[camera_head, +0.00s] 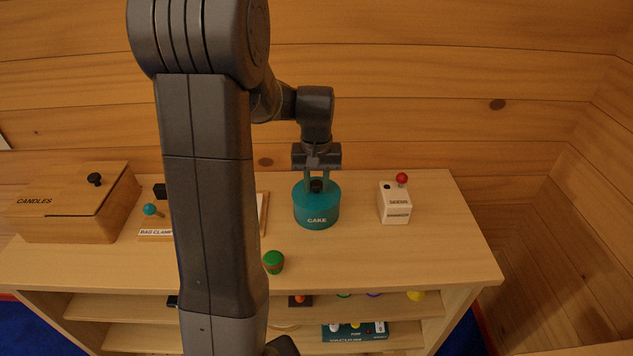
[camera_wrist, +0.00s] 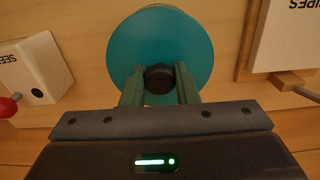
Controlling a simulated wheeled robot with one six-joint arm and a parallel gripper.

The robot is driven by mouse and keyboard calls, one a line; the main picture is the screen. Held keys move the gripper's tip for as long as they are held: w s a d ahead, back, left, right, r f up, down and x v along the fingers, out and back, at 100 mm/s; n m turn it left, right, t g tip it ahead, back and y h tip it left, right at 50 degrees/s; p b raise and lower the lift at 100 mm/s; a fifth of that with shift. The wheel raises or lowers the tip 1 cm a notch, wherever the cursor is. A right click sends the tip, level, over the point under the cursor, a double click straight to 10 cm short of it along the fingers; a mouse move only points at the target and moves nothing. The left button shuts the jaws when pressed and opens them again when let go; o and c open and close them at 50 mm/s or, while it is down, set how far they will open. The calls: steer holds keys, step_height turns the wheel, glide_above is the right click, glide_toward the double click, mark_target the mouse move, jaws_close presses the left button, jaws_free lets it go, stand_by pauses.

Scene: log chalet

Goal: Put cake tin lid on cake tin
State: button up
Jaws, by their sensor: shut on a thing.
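The teal cake tin (camera_head: 317,218), marked CAKE, stands upright on the wooden shelf top. Its round teal lid (camera_wrist: 160,42) sits at the top of the tin and fills the middle of the wrist view. The lid has a black knob (camera_wrist: 159,79), which also shows in the head view (camera_head: 316,186). My gripper (camera_head: 316,182) points straight down over the tin, with its fingers (camera_wrist: 159,87) shut on the knob, one on each side. In the head view the lid looks level and in line with the tin, with no clear gap between them. Whether it bears fully on the rim I cannot tell.
A white box with a red-knobbed lever (camera_head: 396,205) stands right of the tin. A green round-topped object (camera_head: 273,262) stands in front, to the left. A wooden CANDLES box (camera_head: 75,205) and a bag clamp board (camera_head: 155,233) are further left. The shelf top's right front is clear.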

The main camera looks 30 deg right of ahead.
steer(key=o, duration=1.1)
step_height(320, 180, up, 14)
steer(key=shift+f, duration=0.15)
step_height(320, 180, down, 14)
steer(key=shift+r, duration=0.4)
steer(key=shift+r, duration=0.1)
stand_by(0.5)
